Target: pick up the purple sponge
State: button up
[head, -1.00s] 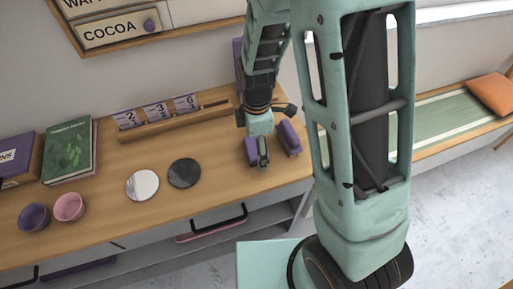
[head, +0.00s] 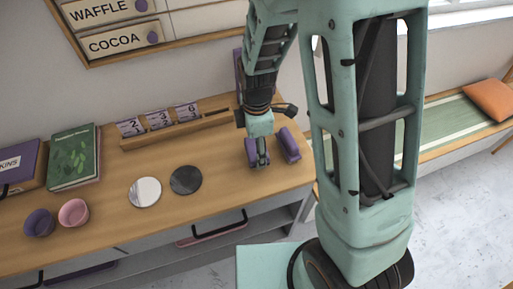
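My gripper (head: 273,150) points down over the right end of the wooden counter (head: 222,200). Its two purple-backed fingertips stand apart with a gap between them, so it looks open. I see nothing held in the gap. I cannot make out a purple sponge as a separate thing in this view; it may be hidden by the fingers or the arm. How high the fingertips are above the counter is hard to tell.
A dark disc (head: 186,180) and a pale disc (head: 145,191) lie left of my gripper. A wooden number rack (head: 175,133) stands behind them. A pink bowl (head: 74,212), a purple bowl (head: 39,223) and a green book (head: 74,157) are further left.

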jog(key=s+r+p, duration=0.1)
jog(key=r, duration=0.1)
jog(key=s+a+r+p, duration=0.1)
jog(key=s+r, duration=0.1)
jog(key=s+r+p, duration=0.1)
jog(key=r+p, duration=0.1)
jog(key=shift+s+a+r, duration=0.1)
jog(key=shift+s+a, duration=0.15)
jog(key=shift+a, duration=0.05)
jog(key=s+a+r+p, duration=0.1)
jog(key=s+a+r, duration=0.2)
jog(key=s, duration=0.5)
jog(key=shift+s+r, duration=0.25)
jog(key=shift+s, duration=0.15)
